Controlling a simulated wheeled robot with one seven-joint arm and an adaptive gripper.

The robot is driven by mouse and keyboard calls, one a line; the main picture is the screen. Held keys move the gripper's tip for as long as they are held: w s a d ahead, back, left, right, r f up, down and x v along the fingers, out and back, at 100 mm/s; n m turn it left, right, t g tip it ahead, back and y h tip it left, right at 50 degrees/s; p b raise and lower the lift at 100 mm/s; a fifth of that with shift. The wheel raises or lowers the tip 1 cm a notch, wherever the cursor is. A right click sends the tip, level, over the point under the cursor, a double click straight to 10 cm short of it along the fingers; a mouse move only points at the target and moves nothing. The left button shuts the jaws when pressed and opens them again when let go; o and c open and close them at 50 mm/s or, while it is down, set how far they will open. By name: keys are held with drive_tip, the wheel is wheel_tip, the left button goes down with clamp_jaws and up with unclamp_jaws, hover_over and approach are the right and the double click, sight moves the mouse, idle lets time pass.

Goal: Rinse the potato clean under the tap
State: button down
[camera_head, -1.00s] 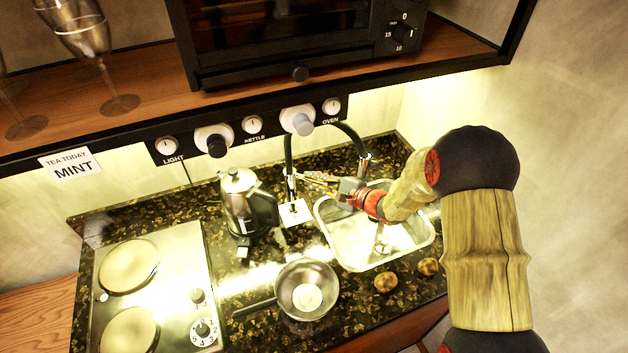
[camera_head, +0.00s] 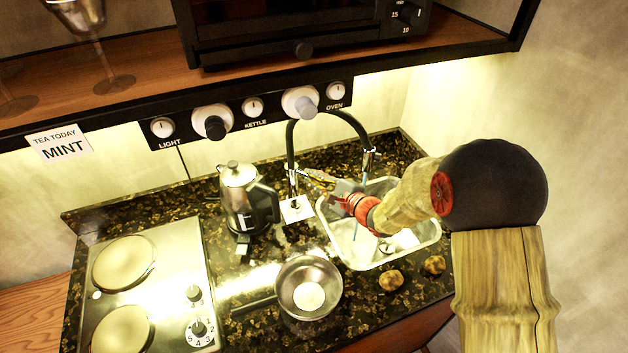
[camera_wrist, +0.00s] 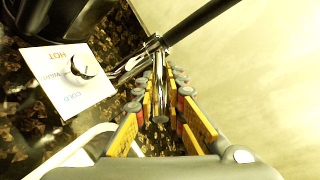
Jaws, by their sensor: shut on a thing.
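Two brown potatoes, one nearer (camera_head: 390,280) and one to its right (camera_head: 433,265), lie on the dark counter in front of the sink (camera_head: 388,262). The tap (camera_head: 290,150) has a black arched hose, its spout end (camera_head: 369,160) over the sink. A thin bluish streak, seemingly water (camera_head: 356,222), falls below the spout. My gripper (camera_head: 318,178) is beside the tap's base. In the wrist view my gripper (camera_wrist: 161,95) is shut on a slim metal part of the tap (camera_wrist: 160,108), apparently its lever. The exact contact is partly hidden.
A hot/cold card (camera_head: 297,209) with a small knob stands left of the sink. A shelf (camera_head: 150,85) with control knobs below overhangs the counter.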

drive_tip(key=c, duration=1.8)
unclamp_jaws()
drive_tip(key=shift+d, duration=0.1)
drive_tip(key=shift+v, duration=5.95)
